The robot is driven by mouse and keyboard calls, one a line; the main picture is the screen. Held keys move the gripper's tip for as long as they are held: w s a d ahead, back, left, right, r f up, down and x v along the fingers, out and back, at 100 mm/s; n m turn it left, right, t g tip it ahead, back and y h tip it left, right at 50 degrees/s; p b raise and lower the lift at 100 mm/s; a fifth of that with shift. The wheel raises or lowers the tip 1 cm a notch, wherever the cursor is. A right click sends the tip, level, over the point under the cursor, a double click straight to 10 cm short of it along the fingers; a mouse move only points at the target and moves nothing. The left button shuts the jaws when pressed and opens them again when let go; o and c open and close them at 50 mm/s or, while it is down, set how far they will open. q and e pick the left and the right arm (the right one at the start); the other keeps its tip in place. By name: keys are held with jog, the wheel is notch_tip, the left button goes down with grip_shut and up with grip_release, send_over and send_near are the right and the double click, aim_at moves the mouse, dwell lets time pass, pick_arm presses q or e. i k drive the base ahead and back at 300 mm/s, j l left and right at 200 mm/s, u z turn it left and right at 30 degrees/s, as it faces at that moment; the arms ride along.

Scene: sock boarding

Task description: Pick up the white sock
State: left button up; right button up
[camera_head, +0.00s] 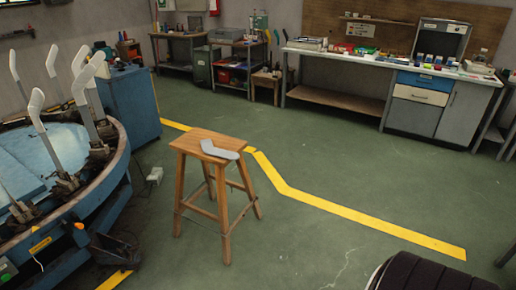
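The white sock (220,150) lies flat on the seat of a wooden stool (193,141), near the seat's right side. It looks pale grey-white and bent, with one end reaching to the seat's right edge. Nothing is touching it from above. Neither of my grippers shows in the head view.
A round blue machine (98,205) with several upright pale sock forms (38,110) stands at left. A blue cabinet (132,103) is behind it. A workbench (390,65) lines the back wall. A black ribbed object (430,274) is at bottom right. Green floor surrounds the stool.

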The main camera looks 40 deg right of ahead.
aim_at(207, 146)
jog(key=z, duration=1.1)
jog(key=j+u, duration=0.75)
jog(key=i+j+u, duration=0.1)
jog(key=j+u, duration=0.3)
jog(key=z, duration=1.45)
